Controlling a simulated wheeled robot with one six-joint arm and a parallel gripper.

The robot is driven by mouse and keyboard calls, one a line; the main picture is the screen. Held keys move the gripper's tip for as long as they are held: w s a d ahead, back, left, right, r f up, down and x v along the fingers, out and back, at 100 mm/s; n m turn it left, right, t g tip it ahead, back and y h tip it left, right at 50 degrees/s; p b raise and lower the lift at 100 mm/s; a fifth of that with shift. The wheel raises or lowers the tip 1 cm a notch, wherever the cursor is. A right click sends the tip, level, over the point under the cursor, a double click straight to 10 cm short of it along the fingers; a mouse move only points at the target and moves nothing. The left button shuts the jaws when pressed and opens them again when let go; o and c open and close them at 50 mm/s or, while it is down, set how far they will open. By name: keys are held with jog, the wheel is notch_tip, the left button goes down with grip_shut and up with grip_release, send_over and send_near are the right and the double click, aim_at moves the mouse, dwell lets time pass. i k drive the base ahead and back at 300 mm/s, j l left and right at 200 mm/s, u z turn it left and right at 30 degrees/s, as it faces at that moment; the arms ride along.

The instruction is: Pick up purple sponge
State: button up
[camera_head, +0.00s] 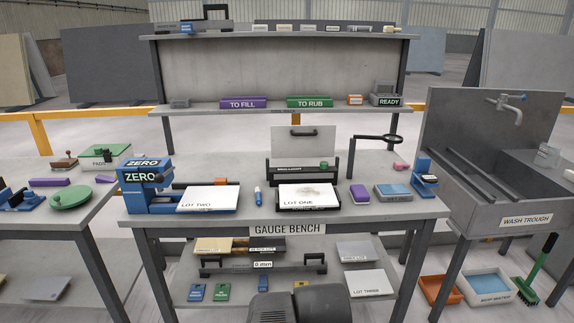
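A small purple block (359,194) with a paler top edge lies on the gauge bench (290,229), right of the LOT ONE plate (308,196). It looks like the purple sponge, but its material is too small to tell. A longer, flat purple bar (50,182) lies on the left table. A dark grey rounded part of my arm shows at the bottom centre, below and in front of the bench. No gripper fingers show, and nothing of mine touches the purple block.
Right of the purple block are a grey-blue box (393,192) and a blue device (424,178). A black ring stand (374,139) rises behind. The LOT TWO plate (208,198) lies left. A shelf (280,105) with bins stands behind; a wash trough (500,205) stands right.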

aim_at(360, 195)
jog(key=i+l+u, duration=0.45)
jog(key=i+l, duration=0.9)
jog(key=l, duration=0.15)
